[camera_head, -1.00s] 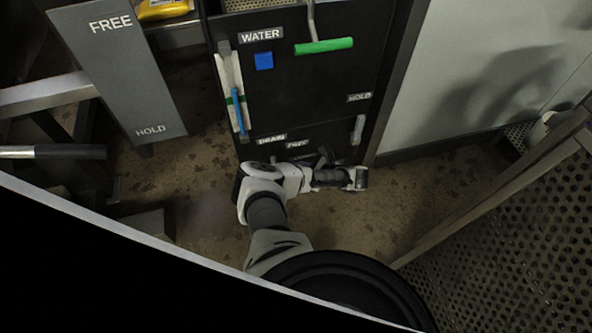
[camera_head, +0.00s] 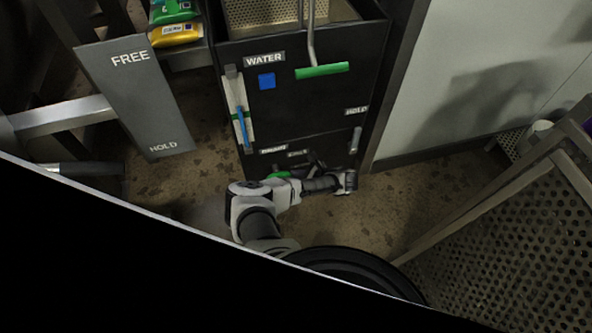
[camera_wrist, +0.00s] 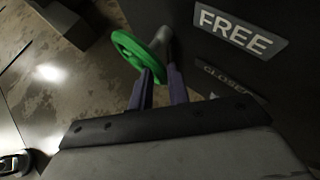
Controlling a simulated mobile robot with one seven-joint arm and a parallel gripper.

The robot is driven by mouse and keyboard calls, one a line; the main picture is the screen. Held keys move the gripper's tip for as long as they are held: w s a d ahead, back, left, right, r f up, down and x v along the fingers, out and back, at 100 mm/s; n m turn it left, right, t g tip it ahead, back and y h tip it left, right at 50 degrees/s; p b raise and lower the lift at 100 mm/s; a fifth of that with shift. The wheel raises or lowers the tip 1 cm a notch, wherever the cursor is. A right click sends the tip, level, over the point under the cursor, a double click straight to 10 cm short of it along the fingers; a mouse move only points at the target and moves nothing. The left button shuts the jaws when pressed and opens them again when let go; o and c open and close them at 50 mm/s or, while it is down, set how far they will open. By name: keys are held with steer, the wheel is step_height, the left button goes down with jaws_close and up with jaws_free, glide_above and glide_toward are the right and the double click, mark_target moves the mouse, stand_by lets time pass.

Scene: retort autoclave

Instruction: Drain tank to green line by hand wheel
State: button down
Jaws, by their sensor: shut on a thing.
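The green hand wheel (camera_wrist: 138,50) sits on a grey stem at the black cabinet's front in the wrist view. My gripper (camera_wrist: 160,72) is shut on its rim, one finger overlapping the rim's lower right. In the head view only a green sliver of the wheel (camera_head: 280,175) shows behind my arm. The tank is the black cabinet (camera_head: 310,105) marked WATER. Its upright sight gauge (camera_head: 232,88) at the left holds a blue column (camera_head: 241,124). The column's top appears slightly above the green line (camera_head: 235,117), which it partly covers.
A green-handled lever (camera_head: 322,71) hangs on the cabinet front, beside a blue square. A grey FREE/HOLD panel (camera_head: 135,95) stands left. Green and yellow packs (camera_head: 176,34) lie at the upper left. A perforated metal panel (camera_head: 510,230) stands right. Floor shows between them.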

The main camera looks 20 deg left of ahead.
steer(key=r+h+p, duration=0.1)
steer(key=p, duration=0.2)
steer(key=a+r+n+t+h+p, duration=0.1)
steer(key=h+p, duration=0.1)
steer(key=p, duration=0.2)
steer(key=s+n+t+h+p, duration=0.1)
steer(key=p, duration=0.2)
steer(key=shift+a+r+h+p, duration=0.3)
steer(key=shift+r+p, duration=0.1)
steer(key=c, duration=1.4)
jaws_free()
steer(key=shift+o, duration=0.2)
steer(key=shift+f, duration=0.1)
steer(key=shift+s, duration=0.1)
steer(key=p+v, duration=0.3)
steer(key=v, duration=1)
steer(key=shift+s+r, duration=0.3)
